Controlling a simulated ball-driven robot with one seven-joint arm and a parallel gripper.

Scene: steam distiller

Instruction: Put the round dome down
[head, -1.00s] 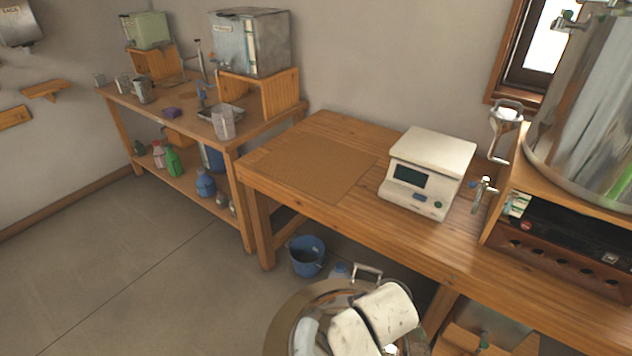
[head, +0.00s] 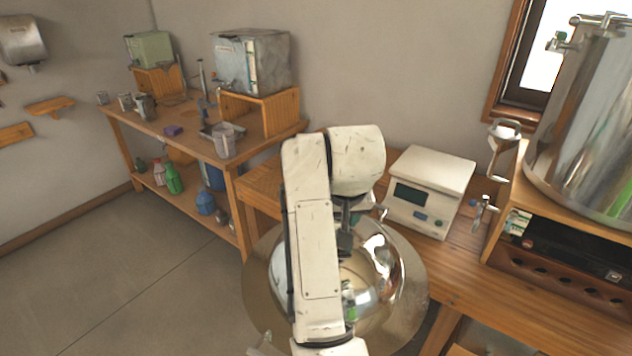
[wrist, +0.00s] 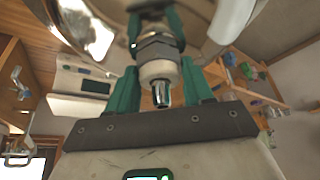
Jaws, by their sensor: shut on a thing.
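The round dome (head: 380,268) is shiny metal with a wide flat rim, seen at the lower middle of the head view. It is held over the front edge of the wooden bench (head: 460,270), and my arm hides its left middle part. My gripper (head: 347,238) is above the dome, shut on its top fitting. In the wrist view the green fingers of my gripper (wrist: 155,22) are on either side of a metal fitting, with the dome's bright surface (wrist: 90,28) beyond. I cannot see the dome's underside.
A white boxed instrument (head: 428,190) stands on the bench just right of my arm. A large steel vessel (head: 585,120) stands further right. A side table (head: 180,130) with several containers is at the left. My arm hides most of the bench's left part.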

